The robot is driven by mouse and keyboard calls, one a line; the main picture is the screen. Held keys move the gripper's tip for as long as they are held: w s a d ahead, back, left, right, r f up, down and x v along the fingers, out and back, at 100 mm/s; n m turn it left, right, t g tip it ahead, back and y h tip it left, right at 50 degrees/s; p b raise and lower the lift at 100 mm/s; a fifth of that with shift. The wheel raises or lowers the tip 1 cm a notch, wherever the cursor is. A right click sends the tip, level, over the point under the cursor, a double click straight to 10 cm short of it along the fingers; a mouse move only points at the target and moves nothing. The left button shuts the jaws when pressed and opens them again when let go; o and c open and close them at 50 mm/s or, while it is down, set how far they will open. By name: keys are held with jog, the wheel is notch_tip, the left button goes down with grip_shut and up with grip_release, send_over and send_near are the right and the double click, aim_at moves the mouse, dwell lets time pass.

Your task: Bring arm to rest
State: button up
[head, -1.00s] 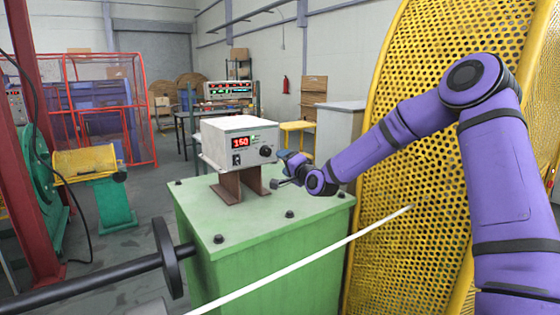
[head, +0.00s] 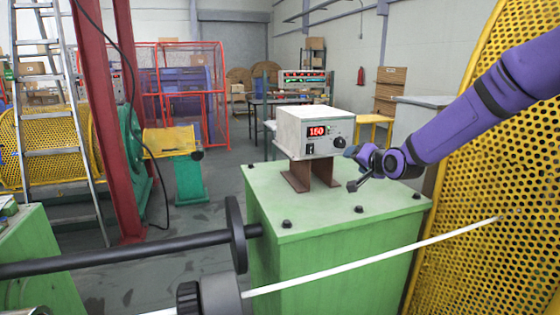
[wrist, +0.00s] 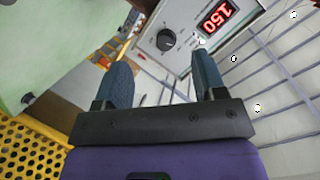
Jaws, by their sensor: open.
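My gripper (head: 352,152) is at the right side of a white control box in the head view, close to its black knob (head: 340,142). In the wrist view the two blue fingers of my gripper (wrist: 162,70) stand apart with nothing between them. The knob (wrist: 166,39) shows beyond the gap, clear of the fingers in the picture. The control box (head: 302,124) has a red display (head: 316,131) reading 150. My purple arm reaches in from the right edge of the head view.
The box stands on brown brackets on a green cabinet (head: 330,255) with bolts on top. A yellow perforated guard (head: 475,200) rises at the right, close to my arm. A white rod (head: 380,256) and a dark shaft (head: 120,253) cross the foreground. A ladder (head: 55,110) stands at left.

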jog(key=s+d+r+n+g+h, duration=0.1)
jog(key=s+d+r+g, duration=0.1)
jog(key=s, duration=1.3)
jog(key=s+d+r+n+g+h, duration=0.2)
jog(key=s+r+g, duration=0.1)
jog(key=s, duration=1.2)
jog(key=s+d+r+n+g+h, duration=0.1)
jog(key=s+d+r+n+g, duration=0.1)
jog(key=s, duration=1.4)
jog(key=shift+d+r+g+h, duration=0.35)
jog(key=shift+r+g+h, duration=0.05)
jog(key=shift+r+g, duration=0.4)
